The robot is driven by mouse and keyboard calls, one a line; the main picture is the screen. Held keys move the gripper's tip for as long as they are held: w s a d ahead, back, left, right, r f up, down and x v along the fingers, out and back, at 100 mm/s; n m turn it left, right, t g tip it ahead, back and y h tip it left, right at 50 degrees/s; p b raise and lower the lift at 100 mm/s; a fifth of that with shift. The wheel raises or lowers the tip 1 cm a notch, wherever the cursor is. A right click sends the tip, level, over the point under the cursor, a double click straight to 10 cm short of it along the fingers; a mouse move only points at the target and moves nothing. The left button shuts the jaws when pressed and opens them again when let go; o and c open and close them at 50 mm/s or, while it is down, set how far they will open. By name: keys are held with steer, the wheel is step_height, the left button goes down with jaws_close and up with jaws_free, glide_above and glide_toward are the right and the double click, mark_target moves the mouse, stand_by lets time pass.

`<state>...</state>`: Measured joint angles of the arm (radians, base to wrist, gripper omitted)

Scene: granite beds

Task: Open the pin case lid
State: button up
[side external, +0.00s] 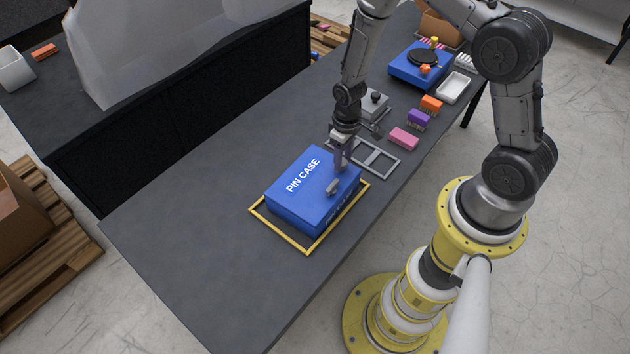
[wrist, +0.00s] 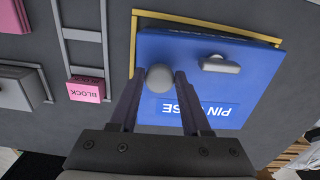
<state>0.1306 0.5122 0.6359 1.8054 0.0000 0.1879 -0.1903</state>
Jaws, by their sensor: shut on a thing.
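The blue pin case (side external: 308,190) sits inside a yellow frame on the dark bench, and its lid looks closed. Its lid (wrist: 230,85) fills the middle of the wrist view, with white "PIN CASE" lettering upside down. My gripper (side external: 341,168) reaches down to the lid near its back right edge. In the wrist view its fingers are on either side of a rounded grey knob (wrist: 160,79), shut on it. A second grey handle (wrist: 220,65) stands free on the lid beside the fingers; it also shows in the side view (side external: 332,187).
The yellow frame (side external: 279,234) surrounds the case. A grey metal frame (side external: 381,160) and a pink block (side external: 404,139) lie just behind it. Purple (side external: 419,118) and orange (side external: 431,103) blocks stand farther back. The bench at front left is clear.

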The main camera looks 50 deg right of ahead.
steer(key=shift+c, duration=1.2)
steer(key=shift+w+r+g, duration=0.15)
steer(key=shift+w+r, duration=0.25)
steer(key=shift+r, duration=0.2)
steer(key=shift+w+r+g, duration=0.15)
steer(key=shift+w+r, duration=0.2)
steer(key=shift+r, duration=0.25)
steer(key=shift+w+r+g, duration=0.3)
steer(key=shift+w+r, duration=0.55)
steer(key=shift+r, duration=0.2)
steer(key=shift+w, duration=0.1)
steer(key=shift+w+a+r+g, duration=0.15)
steer(key=shift+w+r+g, duration=0.15)
steer(key=shift+w+r, duration=0.6)
